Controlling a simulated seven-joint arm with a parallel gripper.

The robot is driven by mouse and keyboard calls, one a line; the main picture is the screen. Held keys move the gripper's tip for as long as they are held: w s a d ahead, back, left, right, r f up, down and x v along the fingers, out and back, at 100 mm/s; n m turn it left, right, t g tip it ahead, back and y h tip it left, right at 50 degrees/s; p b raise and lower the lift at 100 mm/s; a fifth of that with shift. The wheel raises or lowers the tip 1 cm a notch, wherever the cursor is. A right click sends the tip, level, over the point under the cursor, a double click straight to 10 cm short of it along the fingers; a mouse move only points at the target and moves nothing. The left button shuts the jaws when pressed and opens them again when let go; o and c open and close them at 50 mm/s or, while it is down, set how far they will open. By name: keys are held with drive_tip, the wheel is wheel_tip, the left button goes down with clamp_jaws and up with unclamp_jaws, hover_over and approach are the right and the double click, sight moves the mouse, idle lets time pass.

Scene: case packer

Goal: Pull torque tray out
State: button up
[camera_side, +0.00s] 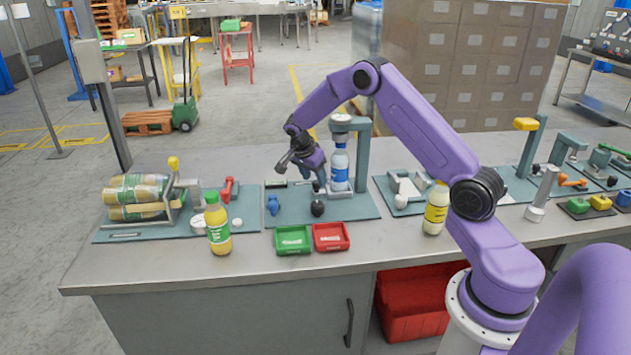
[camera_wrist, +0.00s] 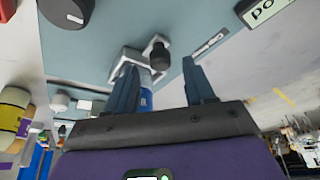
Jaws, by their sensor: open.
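A bottle with a blue label (camera_side: 340,167) stands upright under the grey-green post of the middle station. It stands on a pale grey base (camera_side: 345,193), which looks like the torque tray; no marking confirms this. In the wrist view a dark knob (camera_wrist: 158,55) sticks out at the front of the pale base (camera_wrist: 128,55). My gripper (camera_side: 312,182) hangs just left of the bottle, tilted down. In the wrist view my gripper (camera_wrist: 158,64) has its two fingers wide apart, with the knob showing between the tips. Nothing is held. Whether the fingers are level with the knob is unclear.
Green (camera_side: 293,240) and red (camera_side: 331,237) bins sit at the front of the mat. A blue knob (camera_side: 273,205) and a black knob (camera_side: 317,208) stand on the mat. Juice bottles stand left (camera_side: 217,225) and right (camera_side: 436,208).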

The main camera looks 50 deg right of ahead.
drive_tip(key=shift+x, duration=1.3)
drive_tip(key=shift+c, duration=0.3)
clamp_jaws()
drive_tip(key=shift+w+a, duration=3.7)
drive_tip(key=shift+w+a+r, duration=0.1)
drive_tip(key=shift+o, duration=0.3)
unclamp_jaws()
